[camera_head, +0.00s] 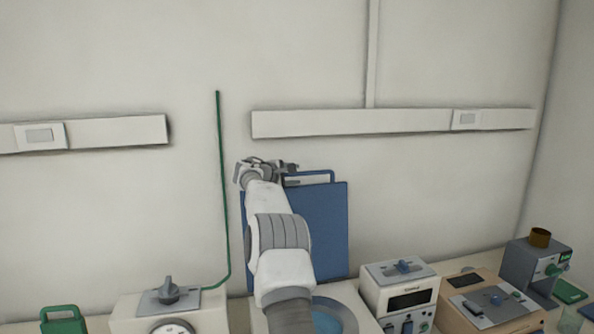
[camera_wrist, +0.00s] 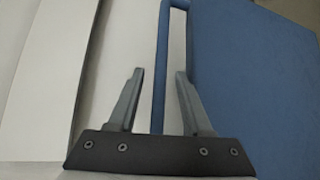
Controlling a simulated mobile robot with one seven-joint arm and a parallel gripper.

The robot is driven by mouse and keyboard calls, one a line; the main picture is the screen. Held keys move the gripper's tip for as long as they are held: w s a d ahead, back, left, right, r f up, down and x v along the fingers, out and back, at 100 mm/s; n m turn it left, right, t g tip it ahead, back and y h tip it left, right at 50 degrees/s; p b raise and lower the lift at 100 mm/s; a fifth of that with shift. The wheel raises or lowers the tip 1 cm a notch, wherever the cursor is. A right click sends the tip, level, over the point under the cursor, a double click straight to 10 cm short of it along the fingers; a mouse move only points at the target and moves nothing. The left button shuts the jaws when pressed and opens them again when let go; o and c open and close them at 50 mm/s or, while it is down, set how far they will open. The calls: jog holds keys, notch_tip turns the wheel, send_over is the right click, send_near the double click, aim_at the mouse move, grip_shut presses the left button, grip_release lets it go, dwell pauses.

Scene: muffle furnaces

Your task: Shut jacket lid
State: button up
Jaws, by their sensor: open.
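The jacket lid (camera_head: 325,230) is a flat blue panel standing upright, open, behind a pale unit with a round blue-grey opening (camera_head: 335,317). A blue bar handle (camera_head: 318,172) rises from its top edge. My gripper (camera_head: 272,165) is at the lid's upper left, next to the handle, and my arm covers the lid's left part. In the wrist view the lid (camera_wrist: 255,80) fills the right side. Contact with the bar cannot be told.
A grey-white device with a dial (camera_head: 170,305) stands left of the unit, with a green pipe (camera_head: 221,200) rising behind. A white control box (camera_head: 400,290), a tan device (camera_head: 490,310) and a grey box (camera_head: 535,270) stand right. Wall rails run above.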

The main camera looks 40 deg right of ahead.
jog(key=shift+p+x, duration=0.35)
jog(key=shift+x, duration=0.65)
grip_shut()
dwell(0.9)
